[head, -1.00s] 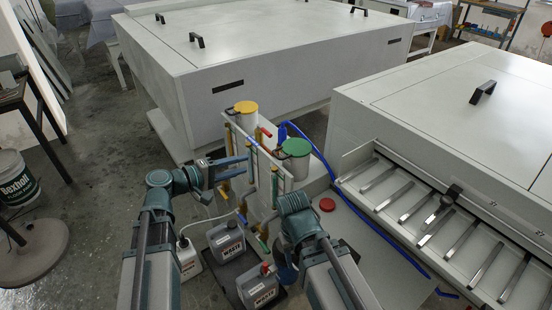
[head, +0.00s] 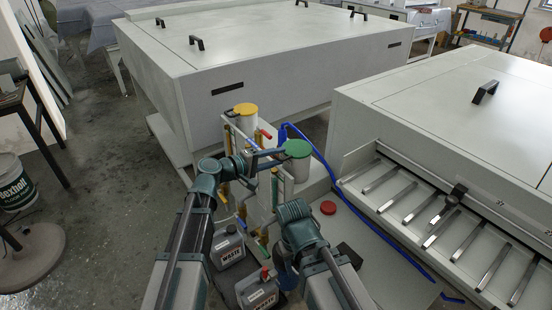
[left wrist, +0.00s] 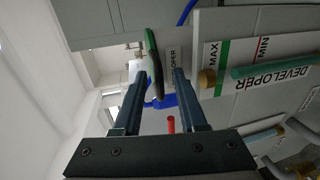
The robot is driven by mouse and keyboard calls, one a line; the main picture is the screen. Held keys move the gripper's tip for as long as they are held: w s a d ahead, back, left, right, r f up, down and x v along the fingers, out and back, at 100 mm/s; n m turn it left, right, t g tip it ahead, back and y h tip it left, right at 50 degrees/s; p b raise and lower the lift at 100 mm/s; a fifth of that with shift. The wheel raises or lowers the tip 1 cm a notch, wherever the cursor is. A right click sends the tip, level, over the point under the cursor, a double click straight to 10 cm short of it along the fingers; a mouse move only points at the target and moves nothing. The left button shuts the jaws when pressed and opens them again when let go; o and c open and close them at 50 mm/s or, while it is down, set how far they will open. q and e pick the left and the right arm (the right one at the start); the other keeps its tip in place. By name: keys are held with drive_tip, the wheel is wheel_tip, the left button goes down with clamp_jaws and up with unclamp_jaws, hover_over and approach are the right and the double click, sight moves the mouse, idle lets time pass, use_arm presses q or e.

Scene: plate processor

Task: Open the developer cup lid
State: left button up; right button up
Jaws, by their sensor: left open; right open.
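The developer cup (head: 296,169) is a pale cylinder under a flat round green lid (head: 298,147), which looks shut. My left gripper (head: 275,154) is open beside the lid's left edge in the head view. In the left wrist view, the green lid (left wrist: 153,62) shows edge-on between and beyond the tips of my open left gripper (left wrist: 158,76). I cannot tell whether a finger touches it. A DEVELOPER label (left wrist: 272,80) with MAX and MIN marks shows at right. My right gripper (head: 286,272) is low near the waste jugs, open, its fingers mostly hidden.
A cup with a yellow lid (head: 245,109) stands behind and left of the green one. Coloured pipes and valves crowd below my left gripper. Grey waste jugs (head: 228,247) stand on the floor. A blue hose (head: 325,165) runs right of the cup. A red cap (head: 328,207) lies on the machine.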

use_arm(q)
clamp_jaws()
idle(1.4)
